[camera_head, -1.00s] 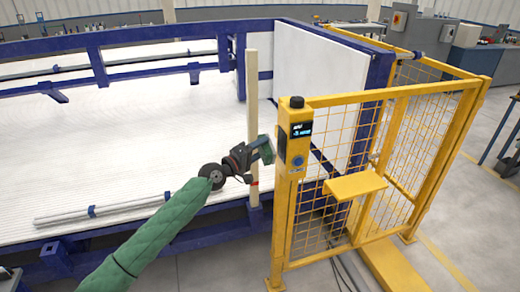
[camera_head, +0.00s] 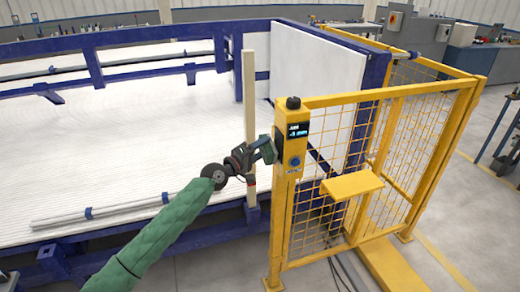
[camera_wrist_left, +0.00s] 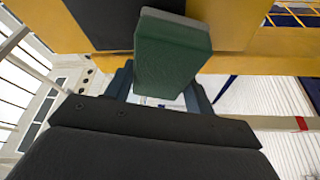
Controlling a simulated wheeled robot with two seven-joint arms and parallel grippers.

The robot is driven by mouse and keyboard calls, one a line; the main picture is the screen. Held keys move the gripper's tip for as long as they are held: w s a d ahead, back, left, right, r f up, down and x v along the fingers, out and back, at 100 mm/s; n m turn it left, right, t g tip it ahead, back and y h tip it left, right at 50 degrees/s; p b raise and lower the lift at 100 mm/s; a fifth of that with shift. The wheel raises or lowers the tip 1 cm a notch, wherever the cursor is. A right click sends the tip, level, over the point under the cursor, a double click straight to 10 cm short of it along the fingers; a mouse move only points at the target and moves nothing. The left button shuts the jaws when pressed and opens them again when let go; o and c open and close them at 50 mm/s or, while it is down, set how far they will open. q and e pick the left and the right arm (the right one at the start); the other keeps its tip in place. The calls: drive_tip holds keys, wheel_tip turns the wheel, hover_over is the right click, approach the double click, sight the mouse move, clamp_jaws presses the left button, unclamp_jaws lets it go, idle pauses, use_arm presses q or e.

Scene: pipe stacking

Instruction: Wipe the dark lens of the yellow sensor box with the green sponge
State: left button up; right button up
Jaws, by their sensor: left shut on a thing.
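My left gripper (camera_head: 252,157) is shut on the green sponge (camera_wrist_left: 172,62), which also shows in the head view (camera_head: 267,151). The sponge is right beside the box's left side and overlaps the lens's edge in the wrist view. Whether it touches cannot be told. My right gripper is not in view.
A yellow mesh fence (camera_head: 400,160) with a small yellow shelf (camera_head: 352,185) stands right of the box. A pale upright post (camera_head: 249,110) is close behind my left gripper. A blue-framed white bed (camera_head: 120,150) fills the left.

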sight(265, 156)
use_arm(q)
drive_tip(key=shift+d, duration=0.2)
drive_tip(key=shift+s+d+r+p, duration=0.1)
drive_tip(key=shift+s+p, duration=0.15)
drive_tip(key=shift+p, duration=0.15)
drive_tip(key=shift+s+d+p, duration=0.2)
drive_tip(key=shift+s+p, duration=0.4)
drive_tip(key=shift+s, duration=0.2)
drive_tip(key=shift+s+d+p, duration=0.2)
drive_tip(key=shift+s+p, duration=0.35)
drive_tip(key=shift+s, duration=0.25)
drive_tip(key=shift+d, duration=0.15)
drive_tip(key=shift+w, duration=0.1)
